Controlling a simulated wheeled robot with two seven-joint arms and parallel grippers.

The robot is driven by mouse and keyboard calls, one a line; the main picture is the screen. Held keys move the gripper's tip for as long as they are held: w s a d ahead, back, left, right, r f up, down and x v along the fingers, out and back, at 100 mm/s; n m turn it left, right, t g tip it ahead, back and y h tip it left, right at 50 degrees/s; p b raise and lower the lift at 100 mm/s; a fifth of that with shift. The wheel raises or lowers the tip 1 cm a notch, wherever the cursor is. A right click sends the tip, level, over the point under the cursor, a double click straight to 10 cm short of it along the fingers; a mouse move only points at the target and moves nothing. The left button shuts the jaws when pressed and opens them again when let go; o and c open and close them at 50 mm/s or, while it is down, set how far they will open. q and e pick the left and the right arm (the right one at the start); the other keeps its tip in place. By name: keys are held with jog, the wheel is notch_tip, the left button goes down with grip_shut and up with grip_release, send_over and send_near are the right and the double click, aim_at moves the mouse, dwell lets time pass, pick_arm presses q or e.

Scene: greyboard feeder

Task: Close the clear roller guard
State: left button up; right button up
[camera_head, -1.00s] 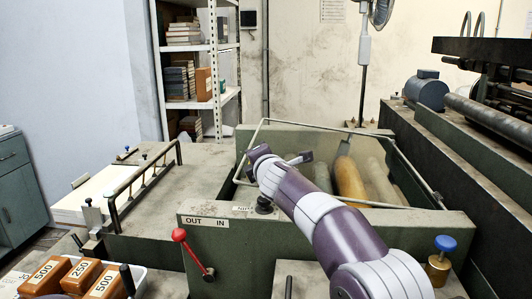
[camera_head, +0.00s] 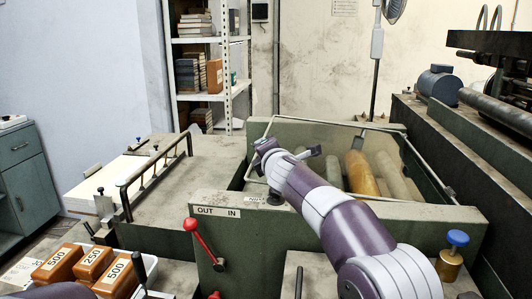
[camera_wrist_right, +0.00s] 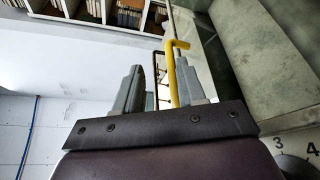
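The clear roller guard (camera_head: 340,121) shows in the head view as a thin pale metal frame around see-through panels over the roller bay. Its far bar runs along the top of the bay, and its right bar slopes down toward the near right; I cannot tell its exact tilt. My right gripper (camera_wrist_right: 160,82) is at the guard's left end in the head view. In the right wrist view its two grey fingers are apart. A yellow bent handle (camera_wrist_right: 173,70) shows between them, close to the right finger; contact is unclear. My left gripper is out of view.
Pale rollers and an orange roller (camera_head: 359,174) lie in the bay. A red-knobbed lever (camera_head: 205,240) stands at the front panel, and a blue knob (camera_head: 457,239) at the right. A rail (camera_head: 155,171) stands left. Numbered brown blocks (camera_head: 57,264) sit lower left.

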jog(key=shift+s+d+b, duration=0.1)
jog(key=shift+s+b, duration=0.2)
jog(key=b+v, duration=0.2)
jog(key=v, duration=0.3)
jog(key=shift+f, duration=0.1)
jog(key=b+v, duration=0.1)
jog(key=v, duration=0.6)
